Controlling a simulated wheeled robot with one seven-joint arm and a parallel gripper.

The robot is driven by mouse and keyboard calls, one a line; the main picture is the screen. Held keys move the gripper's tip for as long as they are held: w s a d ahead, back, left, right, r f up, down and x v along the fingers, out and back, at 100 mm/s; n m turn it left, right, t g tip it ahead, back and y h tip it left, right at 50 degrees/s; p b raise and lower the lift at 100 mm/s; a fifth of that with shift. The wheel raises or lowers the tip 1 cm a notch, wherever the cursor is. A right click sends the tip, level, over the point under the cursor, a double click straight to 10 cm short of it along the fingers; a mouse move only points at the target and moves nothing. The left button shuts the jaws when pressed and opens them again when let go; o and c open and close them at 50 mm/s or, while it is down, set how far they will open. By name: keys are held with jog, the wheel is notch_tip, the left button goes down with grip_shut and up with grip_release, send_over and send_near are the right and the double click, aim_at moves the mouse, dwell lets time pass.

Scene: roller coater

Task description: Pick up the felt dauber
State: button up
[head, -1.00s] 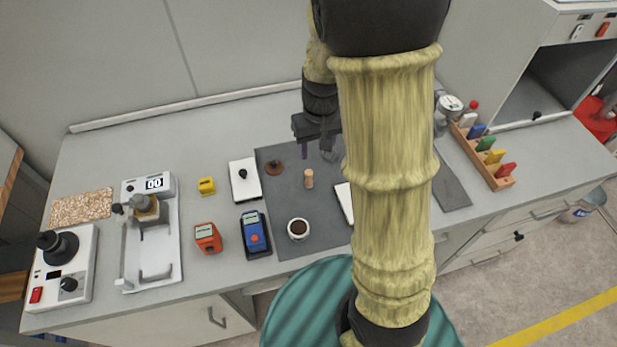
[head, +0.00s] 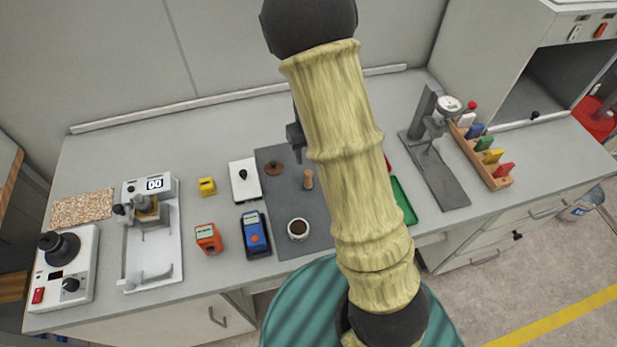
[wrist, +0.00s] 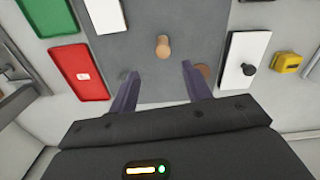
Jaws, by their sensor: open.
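The felt dauber looks to be the small tan wooden peg (head: 308,180) standing on the dark grey mat (head: 281,213) in the head view. In the wrist view the peg (wrist: 163,46) lies beyond my fingertips, roughly in line with the gap between them. My gripper (wrist: 158,70) is open and empty, its two dark fingers spread. In the head view my forearm hides most of the gripper; one finger (head: 298,154) shows just behind and left of the peg.
A brown knobbed disc (head: 273,168) sits left of the peg, and a cup of dark contents (head: 298,229) stands in front. A white block with a black knob (head: 244,180) is further left. Red (wrist: 79,73) and green (head: 403,199) trays lie right of the mat in the head view.

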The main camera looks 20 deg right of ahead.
aim_at(309, 178)
notch_tip(309, 178, down, 7)
jog(key=shift+p, duration=0.55)
jog(key=shift+a+f+p, duration=0.15)
jog(key=shift+f+p, duration=0.4)
jog(key=shift+f, duration=0.75)
jog(key=shift+a+f+p, duration=0.1)
jog(key=shift+f+p, duration=0.45)
jog(key=shift+f, duration=0.7)
grip_shut()
